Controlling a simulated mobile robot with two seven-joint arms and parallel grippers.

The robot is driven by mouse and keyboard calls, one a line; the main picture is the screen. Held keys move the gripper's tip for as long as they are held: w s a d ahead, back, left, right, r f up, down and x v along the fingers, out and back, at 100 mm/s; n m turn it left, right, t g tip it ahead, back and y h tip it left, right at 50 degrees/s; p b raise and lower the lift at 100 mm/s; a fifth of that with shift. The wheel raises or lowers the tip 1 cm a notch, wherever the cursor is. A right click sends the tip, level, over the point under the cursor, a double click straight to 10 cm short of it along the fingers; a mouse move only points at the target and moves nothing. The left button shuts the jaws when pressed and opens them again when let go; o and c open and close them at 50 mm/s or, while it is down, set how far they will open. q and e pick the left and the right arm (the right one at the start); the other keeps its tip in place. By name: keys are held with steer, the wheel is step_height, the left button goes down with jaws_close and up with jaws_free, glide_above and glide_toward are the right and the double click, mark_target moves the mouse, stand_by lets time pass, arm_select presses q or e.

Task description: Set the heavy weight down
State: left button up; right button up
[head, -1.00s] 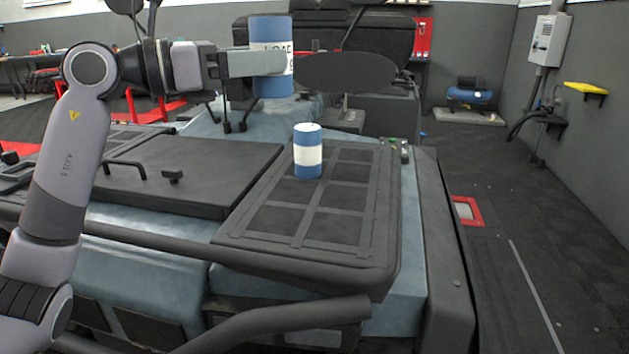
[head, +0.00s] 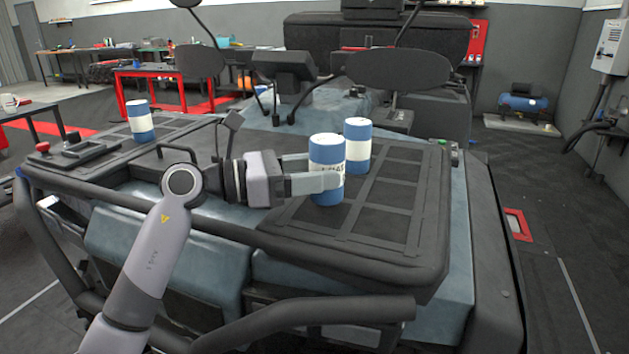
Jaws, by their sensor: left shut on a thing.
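A blue and white cylinder weight (head: 327,152) is held upright in my left gripper (head: 318,183), whose fingers close around its middle. Its base is at or just above the dark gridded panel (head: 400,215) on top of the vehicle; I cannot tell whether it touches. A second blue and white weight (head: 358,145) stands upright on the same panel, just behind and right of the held one, partly hidden by it. A third similar weight (head: 140,119) stands on the left gridded panel. My right gripper is not in view.
A tubular bar (head: 300,312) runs along the vehicle's front. Dark mirrors (head: 398,69) rise behind the panel. The front and right parts of the panel are clear. A red table (head: 150,80) stands behind on the left.

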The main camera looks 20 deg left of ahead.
arm_select(q)
steer(key=shift+f, duration=0.65)
steer(key=o, duration=1.4)
steer(key=shift+f, duration=0.15)
steer(key=b+v, duration=0.2)
steer(key=v, duration=0.9)
steer(key=shift+d, duration=0.1)
steer(key=shift+s+a, duration=0.35)
steer(key=shift+a, duration=0.15)
